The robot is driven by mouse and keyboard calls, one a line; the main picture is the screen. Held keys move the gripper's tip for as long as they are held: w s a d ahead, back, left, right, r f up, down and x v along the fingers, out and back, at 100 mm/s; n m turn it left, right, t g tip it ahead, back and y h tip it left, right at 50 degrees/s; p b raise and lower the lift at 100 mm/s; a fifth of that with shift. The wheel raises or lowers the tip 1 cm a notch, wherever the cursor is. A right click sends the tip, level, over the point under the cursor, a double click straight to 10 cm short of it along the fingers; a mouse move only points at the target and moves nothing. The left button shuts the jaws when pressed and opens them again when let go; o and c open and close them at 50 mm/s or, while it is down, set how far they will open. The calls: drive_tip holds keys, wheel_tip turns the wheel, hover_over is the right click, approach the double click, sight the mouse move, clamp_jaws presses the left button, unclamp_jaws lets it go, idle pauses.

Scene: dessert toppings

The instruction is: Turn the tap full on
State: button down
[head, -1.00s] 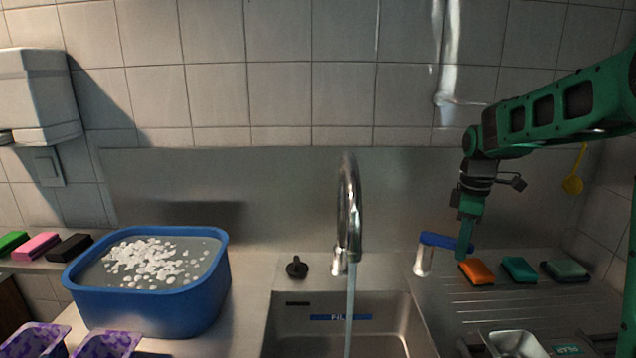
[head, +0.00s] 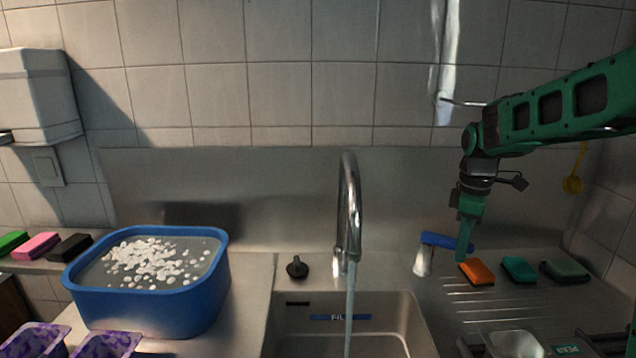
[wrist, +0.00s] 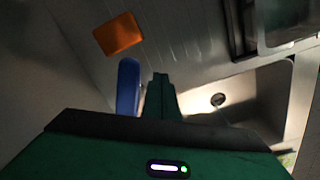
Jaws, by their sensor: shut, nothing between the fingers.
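The chrome tap spout (head: 348,205) stands behind the sink (head: 340,335), and a stream of water runs from it into the basin. The tap's blue lever (head: 446,241) sits on a short metal post (head: 423,262) right of the spout and points to the right. My gripper (head: 466,250) is shut and empty, pointing down at the right end of the lever. In the wrist view the closed fingers (wrist: 160,88) are beside the blue lever (wrist: 128,88); I cannot tell whether they touch it.
Orange (head: 476,271), teal (head: 518,269) and grey-green (head: 564,271) sponges lie on the drainboard close to my gripper. A blue tub (head: 150,300) with white pieces stands left of the sink. A black plug (head: 297,267) sits behind the sink. A metal tray (head: 515,345) is at front right.

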wheel_tip(320, 180, up, 8)
idle(0.8)
drive_tip(key=shift+r, duration=0.1)
